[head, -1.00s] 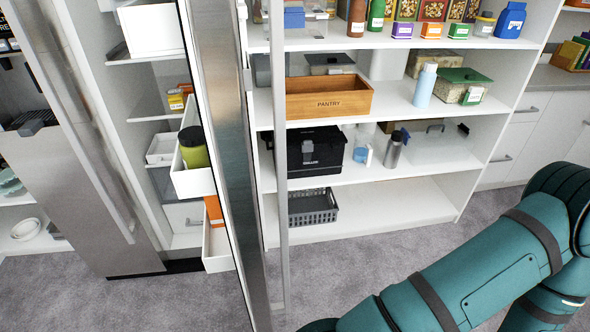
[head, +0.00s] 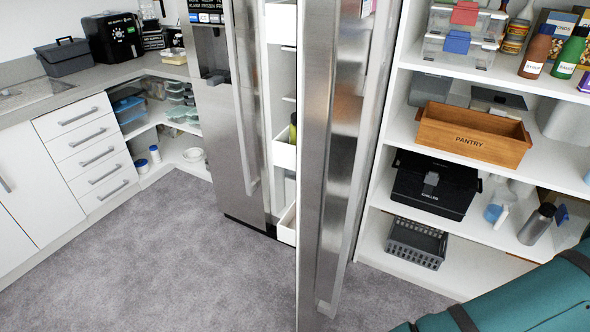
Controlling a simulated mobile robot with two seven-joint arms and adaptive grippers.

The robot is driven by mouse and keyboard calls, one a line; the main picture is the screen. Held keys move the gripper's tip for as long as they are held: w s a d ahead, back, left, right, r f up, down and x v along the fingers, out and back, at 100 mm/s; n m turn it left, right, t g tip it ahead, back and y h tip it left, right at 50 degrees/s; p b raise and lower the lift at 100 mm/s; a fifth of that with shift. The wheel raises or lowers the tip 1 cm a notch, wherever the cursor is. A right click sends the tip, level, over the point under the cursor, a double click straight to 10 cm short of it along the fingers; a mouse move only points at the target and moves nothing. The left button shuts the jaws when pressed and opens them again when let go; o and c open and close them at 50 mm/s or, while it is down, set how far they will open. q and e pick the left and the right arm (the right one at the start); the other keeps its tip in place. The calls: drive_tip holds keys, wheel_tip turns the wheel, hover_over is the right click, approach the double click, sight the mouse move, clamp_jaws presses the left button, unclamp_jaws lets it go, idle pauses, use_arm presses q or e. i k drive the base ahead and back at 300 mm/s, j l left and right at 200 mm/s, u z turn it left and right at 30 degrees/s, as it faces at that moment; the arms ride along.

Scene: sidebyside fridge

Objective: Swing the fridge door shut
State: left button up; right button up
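The fridge is a stainless side-by-side one. Its left door (head: 232,110), with a dispenser and a long vertical handle (head: 240,100), looks shut. The right door (head: 318,180) stands open toward me, seen nearly edge-on, its long handle (head: 352,215) on the right side. White bins (head: 284,152) show in the narrow strip left of this door's edge; most of the interior is hidden behind the door. My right arm (head: 520,300) enters at the lower right, but its gripper is out of frame. My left arm and gripper are not in view.
A pantry shelf unit (head: 400,65) stands right of the open door, with a wooden pantry box (head: 473,137), a black case (head: 435,182) and a grey basket (head: 416,243). Counter drawers (head: 88,150) line the left. The grey carpet (head: 170,265) at front left is clear.

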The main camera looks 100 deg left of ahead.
sight(341, 45)
drive_tip(key=u, duration=1.6)
drive_tip(key=i+j+u, duration=0.1)
drive_tip(key=u, duration=0.3)
drive_tip(key=i+u, duration=0.1)
drive_tip(key=u, duration=0.3)
drive_tip(key=i+j+u, duration=0.1)
drive_tip(key=u, duration=0.3)
drive_tip(key=i, duration=0.15)
drive_tip(key=k+j, duration=0.1)
drive_tip(key=j, duration=0.3)
drive_tip(key=u, duration=0.05)
